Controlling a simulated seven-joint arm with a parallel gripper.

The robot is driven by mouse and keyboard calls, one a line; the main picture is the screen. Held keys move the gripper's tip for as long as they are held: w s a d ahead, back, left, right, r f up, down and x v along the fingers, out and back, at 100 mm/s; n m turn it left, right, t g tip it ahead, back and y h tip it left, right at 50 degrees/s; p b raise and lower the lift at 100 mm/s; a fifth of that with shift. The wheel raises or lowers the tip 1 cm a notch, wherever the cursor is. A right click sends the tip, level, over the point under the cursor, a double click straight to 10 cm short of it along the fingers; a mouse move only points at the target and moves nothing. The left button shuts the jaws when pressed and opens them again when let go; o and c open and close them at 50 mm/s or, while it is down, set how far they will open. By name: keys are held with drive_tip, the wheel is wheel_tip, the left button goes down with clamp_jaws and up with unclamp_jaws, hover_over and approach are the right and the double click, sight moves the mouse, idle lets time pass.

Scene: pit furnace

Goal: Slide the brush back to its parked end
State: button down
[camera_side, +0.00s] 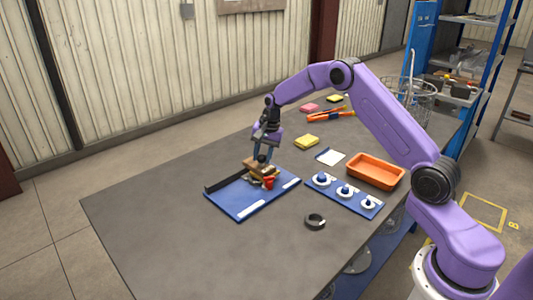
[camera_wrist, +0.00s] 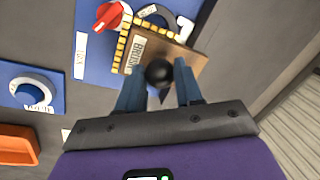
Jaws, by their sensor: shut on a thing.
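The brush is a brown wooden block with a row of yellow bristles, lettered "BRUSH" in the wrist view (camera_wrist: 185,58). In the side view, the brush (camera_side: 257,166) is near the far corner of a blue panel (camera_side: 232,200). A dark rail (camera_side: 222,181) runs along the panel's back-left edge, with the brush near its right end. My gripper (camera_wrist: 160,88) reaches down from above and is shut on the brush's round black knob (camera_wrist: 159,72). In the side view, my gripper (camera_side: 262,155) hides part of the brush.
A red knob (camera_wrist: 110,15) is close beside the bristles. A blue board with several round dials (camera_side: 345,190), an orange tray (camera_side: 376,171) and a black ring (camera_side: 315,221) are to the right. A yellow sponge (camera_side: 306,142) lies behind. The table's left front is clear.

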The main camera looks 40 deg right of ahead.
drive_tip(key=a, duration=1.3)
drive_tip(key=shift+a, duration=0.15)
drive_tip(key=c, duration=0.8)
unclamp_jaws()
drive_tip(key=shift+o, duration=0.2)
drive_tip(key=shift+r, duration=0.15)
wheel_tip(320, 180, up, 17)
drive_tip(key=s+d, duration=0.2)
drive_tip(key=shift+s, duration=0.35)
